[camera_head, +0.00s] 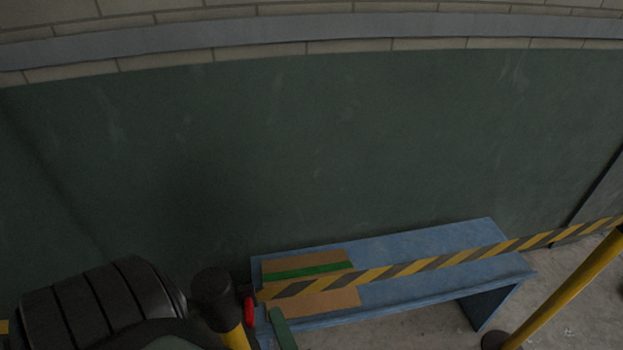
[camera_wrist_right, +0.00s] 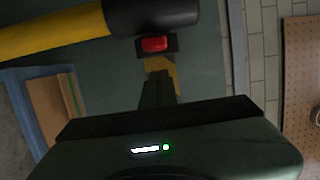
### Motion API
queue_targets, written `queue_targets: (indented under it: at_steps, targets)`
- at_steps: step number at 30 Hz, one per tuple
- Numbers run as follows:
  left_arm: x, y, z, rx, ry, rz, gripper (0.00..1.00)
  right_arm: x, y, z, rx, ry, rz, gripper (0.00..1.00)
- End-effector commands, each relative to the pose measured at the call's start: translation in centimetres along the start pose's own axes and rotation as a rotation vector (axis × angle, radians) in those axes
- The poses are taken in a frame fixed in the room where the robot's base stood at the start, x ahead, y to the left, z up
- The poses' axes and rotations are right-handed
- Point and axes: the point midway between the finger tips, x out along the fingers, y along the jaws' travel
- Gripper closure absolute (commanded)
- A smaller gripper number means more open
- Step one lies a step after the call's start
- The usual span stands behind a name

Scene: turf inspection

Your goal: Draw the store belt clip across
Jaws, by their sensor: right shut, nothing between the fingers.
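The yellow-and-dark striped belt (camera_head: 430,262) runs taut from the right post to the left post's black head (camera_head: 213,288). At its left end, a red piece (camera_head: 249,312) shows beside the head. In the right wrist view, a black block with a red button (camera_wrist_right: 155,44) sits against the post's black cap (camera_wrist_right: 150,13), and a short yellow stretch of belt (camera_wrist_right: 166,66) leaves it. My right gripper (camera_wrist_right: 158,82) is shut and empty, its fingertips just short of the block and overlapping the belt in view. Whether they touch it cannot be told. My left gripper is not in view.
A blue bench (camera_head: 430,243) with a cardboard box (camera_head: 320,300) on it stands behind the belt against a green wall (camera_head: 300,150). The right yellow post (camera_head: 570,292) stands on concrete floor (camera_head: 575,290).

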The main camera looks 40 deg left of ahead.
Motion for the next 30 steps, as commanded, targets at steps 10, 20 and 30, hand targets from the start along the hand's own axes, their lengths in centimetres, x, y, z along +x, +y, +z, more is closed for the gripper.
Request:
queue_targets:
  at_steps: [10,20,30]
  targets:
    - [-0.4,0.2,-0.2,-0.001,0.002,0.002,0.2,0.7,0.0,2.6,-0.001,0.002,0.0,1.0]
    - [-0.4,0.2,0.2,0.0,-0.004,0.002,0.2,0.7,0.0,2.8,0.0,-0.001,0.0,1.0]
    - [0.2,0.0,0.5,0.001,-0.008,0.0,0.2,-2.8,0.3,2.7,0.0,0.0,0.003,1.0]
